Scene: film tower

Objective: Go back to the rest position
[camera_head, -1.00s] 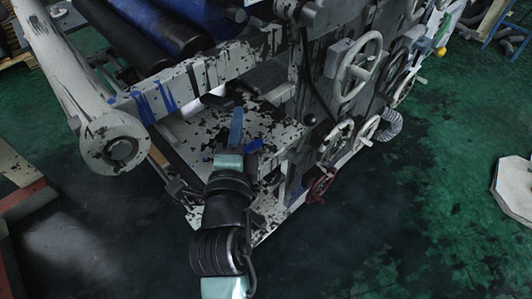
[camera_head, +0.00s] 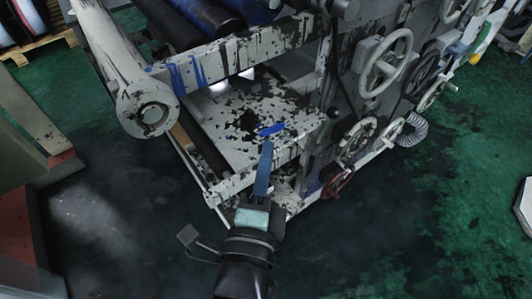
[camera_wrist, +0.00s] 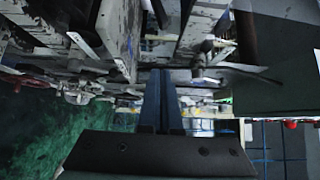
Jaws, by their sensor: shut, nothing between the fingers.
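My gripper (camera_head: 266,147) is in the lower middle of the head view. Its blue fingers reach up in front of the paint-chipped machine. In the wrist view my gripper (camera_wrist: 161,72) shows its two blue fingers together, with nothing between them. A small blue piece (camera_head: 271,129) lies on the machine's speckled plate (camera_head: 225,125), just beyond the fingertips in the head view. I cannot tell how far apart they are.
The machine (camera_head: 345,100) has handwheels (camera_head: 384,63) on its right side and a thick round-ended arm (camera_head: 148,108) at left. A red-and-grey structure (camera_head: 30,215) stands at lower left. Green floor (camera_head: 450,200) is open at right, with a pale slab (camera_head: 525,205) at the edge.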

